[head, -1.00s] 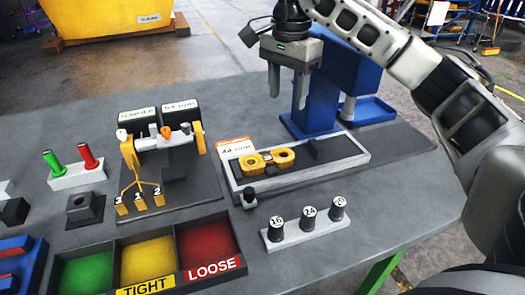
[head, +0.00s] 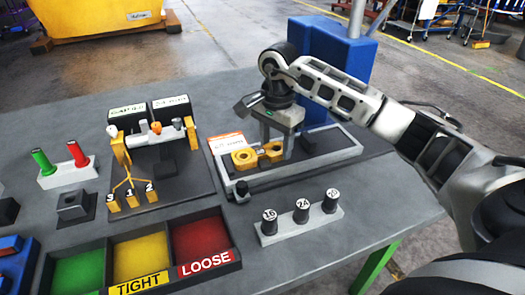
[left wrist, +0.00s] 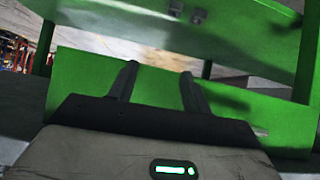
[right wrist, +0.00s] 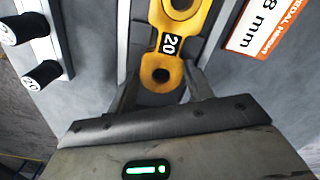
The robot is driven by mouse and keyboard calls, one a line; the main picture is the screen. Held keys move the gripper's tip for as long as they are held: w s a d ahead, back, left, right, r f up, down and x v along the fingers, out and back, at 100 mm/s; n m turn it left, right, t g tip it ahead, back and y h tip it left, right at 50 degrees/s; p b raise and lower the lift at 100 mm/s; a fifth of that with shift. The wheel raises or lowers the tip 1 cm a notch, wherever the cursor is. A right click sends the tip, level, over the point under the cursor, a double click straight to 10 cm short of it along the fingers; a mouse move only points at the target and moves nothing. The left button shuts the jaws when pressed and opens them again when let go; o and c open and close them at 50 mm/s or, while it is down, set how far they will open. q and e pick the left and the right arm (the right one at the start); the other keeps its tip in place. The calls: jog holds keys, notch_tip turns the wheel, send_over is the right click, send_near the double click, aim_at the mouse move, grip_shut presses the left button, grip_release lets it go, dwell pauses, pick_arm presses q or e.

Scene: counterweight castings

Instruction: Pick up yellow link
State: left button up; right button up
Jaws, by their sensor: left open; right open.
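The yellow link (head: 257,156) lies flat in a shallow grey tray (head: 318,158) on the table. It has a ring at each end. In the right wrist view the link (right wrist: 178,45) shows a black "20" label and points between my fingers. My right gripper (head: 276,148) is open, its fingers coming down at the link's right end; in the right wrist view the fingers (right wrist: 163,85) stand on either side of that end. I cannot tell whether they touch it. My left gripper (left wrist: 158,80) is open and empty, facing green metal panels; it is not in the head view.
A gauge stand (head: 160,150) is to the left. A green, yellow and red sorting box (head: 140,258) lies at the front. A blue stand (head: 325,60) rises behind my right arm.

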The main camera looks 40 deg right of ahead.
jog(key=shift+f, duration=0.3)
jog(key=c, duration=0.8)
jog(key=shift+r, duration=0.1)
jog(key=shift+c, duration=1.1)
jog(key=shift+w+r, duration=0.1)
